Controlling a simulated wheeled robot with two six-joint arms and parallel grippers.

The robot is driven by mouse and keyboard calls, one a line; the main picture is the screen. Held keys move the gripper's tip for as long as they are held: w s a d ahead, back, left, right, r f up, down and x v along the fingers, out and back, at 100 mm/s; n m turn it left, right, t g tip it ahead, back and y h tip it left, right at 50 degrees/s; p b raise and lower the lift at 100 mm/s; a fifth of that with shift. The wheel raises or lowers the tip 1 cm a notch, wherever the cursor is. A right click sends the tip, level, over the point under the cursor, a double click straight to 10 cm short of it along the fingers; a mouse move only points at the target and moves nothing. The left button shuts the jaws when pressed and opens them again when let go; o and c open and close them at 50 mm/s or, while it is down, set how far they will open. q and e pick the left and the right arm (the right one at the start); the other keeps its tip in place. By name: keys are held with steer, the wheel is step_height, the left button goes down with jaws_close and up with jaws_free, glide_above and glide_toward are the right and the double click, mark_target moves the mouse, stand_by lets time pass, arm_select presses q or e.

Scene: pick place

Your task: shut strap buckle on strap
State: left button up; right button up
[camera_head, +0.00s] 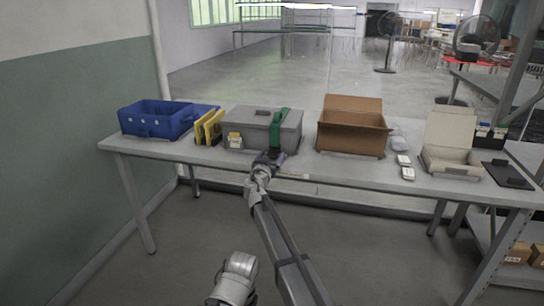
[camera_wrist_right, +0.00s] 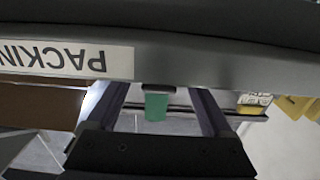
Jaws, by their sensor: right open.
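A grey case (camera_head: 285,122) stands on the table, with a green strap (camera_head: 277,128) running over its lid and down its front. In the right wrist view the green strap (camera_wrist_right: 156,107) shows with a dark piece (camera_wrist_right: 158,89) at its end, probably the buckle. My right gripper (camera_head: 268,157) is at the table's front edge, by the strap's lower end. It also shows in the right wrist view (camera_wrist_right: 158,100), its fingers open on either side of the strap. Whether they touch it, and whether the buckle is shut, I cannot tell.
A blue bin (camera_head: 157,120) and yellow pieces (camera_head: 208,127) stand left of the case. An open cardboard box (camera_head: 352,130) and a lighter open box (camera_head: 449,158) stand right. The table edge carries a "PACKING" label (camera_wrist_right: 62,57), upside down in the wrist view.

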steer(key=shift+w+d, duration=0.1)
steer(key=shift+w, duration=0.2)
steer(key=shift+c, duration=0.4)
jaws_close()
steer(key=shift+r+p, duration=0.2)
steer(key=shift+p, duration=0.15)
steer(key=g+p, duration=0.1)
steer(key=p, duration=0.3)
steer(key=r+g+y+p, duration=0.1)
steer(key=g+p, duration=0.1)
steer(key=p, duration=0.2)
steer(key=g+p, duration=0.2)
steer(key=p, duration=0.2)
steer(key=shift+w+r+y, duration=0.3)
steer(key=shift+r+y, duration=0.1)
steer(key=shift+d+f+g+p, duration=0.1)
steer(key=shift+g+p, duration=0.8)
steer(key=shift+p, duration=0.1)
